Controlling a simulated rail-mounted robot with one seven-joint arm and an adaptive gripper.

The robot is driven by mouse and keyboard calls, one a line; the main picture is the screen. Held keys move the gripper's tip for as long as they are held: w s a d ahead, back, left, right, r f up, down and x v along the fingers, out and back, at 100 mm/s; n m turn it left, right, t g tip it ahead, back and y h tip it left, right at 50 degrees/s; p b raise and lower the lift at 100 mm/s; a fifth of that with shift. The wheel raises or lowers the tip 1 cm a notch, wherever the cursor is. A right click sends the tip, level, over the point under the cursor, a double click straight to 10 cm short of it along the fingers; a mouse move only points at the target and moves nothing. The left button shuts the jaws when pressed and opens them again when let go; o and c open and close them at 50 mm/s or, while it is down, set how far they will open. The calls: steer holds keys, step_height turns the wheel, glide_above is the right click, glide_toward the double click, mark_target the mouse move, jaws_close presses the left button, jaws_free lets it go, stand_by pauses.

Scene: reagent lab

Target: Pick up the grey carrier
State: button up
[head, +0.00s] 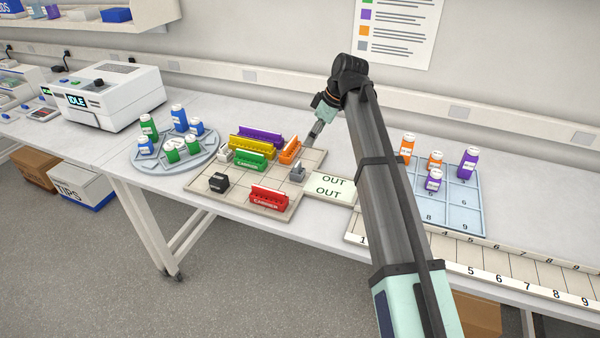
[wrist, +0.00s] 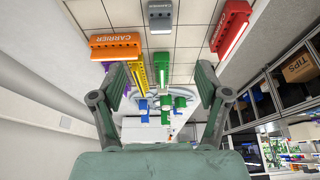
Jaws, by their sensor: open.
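The grey carrier (head: 297,174) is a small block standing at the right edge of the tiled board (head: 235,197), just in front of the orange carrier (head: 290,151). In the wrist view the grey carrier (wrist: 160,16) shows at the top middle, with a label on its face. My gripper (head: 314,136) is behind the board's right back corner, apart from the grey carrier. In the wrist view my gripper's two fingers (wrist: 162,88) are spread wide with nothing held between them.
Yellow, purple, green and red (head: 269,198) carriers and a black block (head: 218,182) also stand on the board. A round tray (head: 152,163) with bottles is at left. An OUT mat (head: 331,187) lies right of the board; a blue rack (head: 465,210) with bottles stands further right.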

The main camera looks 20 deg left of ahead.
mark_target(298, 164)
steer(key=p+x, duration=0.2)
steer(key=x, duration=0.9)
steer(key=shift+f+p, duration=0.2)
steer(key=shift+p, duration=0.2)
steer(key=shift+p+x, duration=1.2)
steer(key=shift+x, duration=1.45)
steer(key=shift+s, duration=0.15)
steer(key=c, duration=1.2)
